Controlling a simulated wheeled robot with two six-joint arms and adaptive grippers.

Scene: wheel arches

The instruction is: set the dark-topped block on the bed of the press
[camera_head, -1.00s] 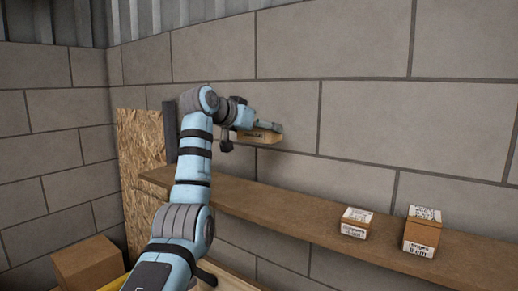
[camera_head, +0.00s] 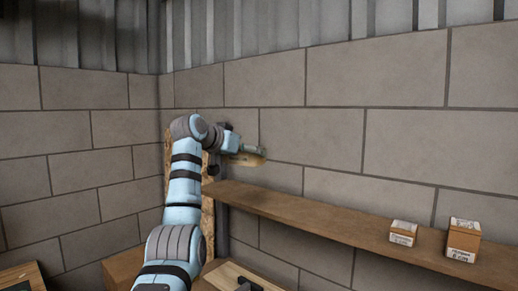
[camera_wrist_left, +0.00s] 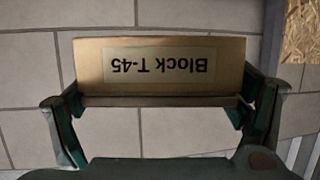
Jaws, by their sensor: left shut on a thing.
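My left gripper (camera_head: 250,155) is shut on a tan block (camera_head: 247,159) and holds it up in the air in front of the block wall, above the level of the shelf. In the left wrist view the block (camera_wrist_left: 175,88) sits between the two fingers (camera_wrist_left: 160,112), with a label reading "Block T-45" upside down. The face I see is tan; whether its top is dark I cannot tell. No press that I can make out is in view. My right gripper is not in view.
A brown wall shelf (camera_head: 320,218) runs to the right, bearing a small labelled carton (camera_head: 403,233) and a larger one (camera_head: 463,240). A chipboard panel (camera_head: 208,225) stands behind my arm. A brown box (camera_head: 116,272) is low at left. A wooden surface (camera_head: 235,274) shows at the bottom.

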